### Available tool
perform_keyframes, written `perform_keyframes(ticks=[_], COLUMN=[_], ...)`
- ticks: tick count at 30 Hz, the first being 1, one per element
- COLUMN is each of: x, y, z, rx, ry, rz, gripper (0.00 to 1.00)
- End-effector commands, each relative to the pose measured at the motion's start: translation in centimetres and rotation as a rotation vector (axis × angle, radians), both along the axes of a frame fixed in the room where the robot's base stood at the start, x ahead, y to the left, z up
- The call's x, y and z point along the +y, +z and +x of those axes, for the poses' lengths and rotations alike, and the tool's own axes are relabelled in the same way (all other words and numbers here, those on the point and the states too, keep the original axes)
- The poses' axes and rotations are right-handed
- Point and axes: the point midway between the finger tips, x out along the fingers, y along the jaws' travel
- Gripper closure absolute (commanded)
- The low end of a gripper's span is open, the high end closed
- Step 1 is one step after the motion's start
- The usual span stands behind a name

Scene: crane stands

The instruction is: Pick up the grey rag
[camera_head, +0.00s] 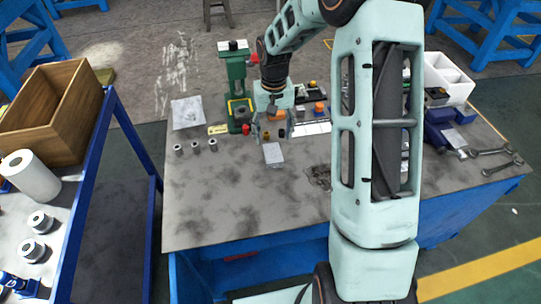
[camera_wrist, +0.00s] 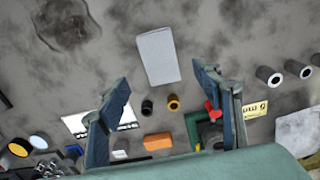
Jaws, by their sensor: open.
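A flat light grey rectangle, which looks like the folded grey rag (camera_head: 273,153), lies on the worktable just in front of my gripper (camera_head: 272,132). In the wrist view the rag (camera_wrist: 158,56) lies flat, beyond and roughly between the fingertips, with bare tabletop around it. My gripper (camera_wrist: 162,82) is open, its two fingers spread wide with nothing held between them. The fingers are above the table and apart from the rag. A paler mottled sheet (camera_head: 187,112) lies at the table's back left; I cannot tell whether it is cloth or paper.
Black and orange small cylinders (camera_wrist: 173,102) and an orange block (camera_wrist: 158,141) lie near the rag. A green press (camera_head: 237,80) stands behind left. Several metal sleeves (camera_head: 196,147) stand at left. A blue vise (camera_head: 440,127) is at right. The table's front left is clear.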

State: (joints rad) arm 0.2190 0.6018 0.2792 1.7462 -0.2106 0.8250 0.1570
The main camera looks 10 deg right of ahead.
Motion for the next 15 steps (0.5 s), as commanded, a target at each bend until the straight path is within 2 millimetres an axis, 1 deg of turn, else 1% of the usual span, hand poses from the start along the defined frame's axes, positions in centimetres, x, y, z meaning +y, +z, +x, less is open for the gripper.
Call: perform_keyframes(ticks=[1, 3, 11, 15], x=[0.0, 0.0, 0.0, 0.1], y=[-1.0, -1.9, -3.5, -5.4], z=[-0.1, -0.1, -0.1, -0.4], rx=[0.002, 0.002, 0.0, 0.002], ry=[0.0, 0.0, 0.0, 0.0], rz=[-0.001, -0.001, -0.002, -0.001], gripper=[0.4, 0.4, 0.4, 0.4])
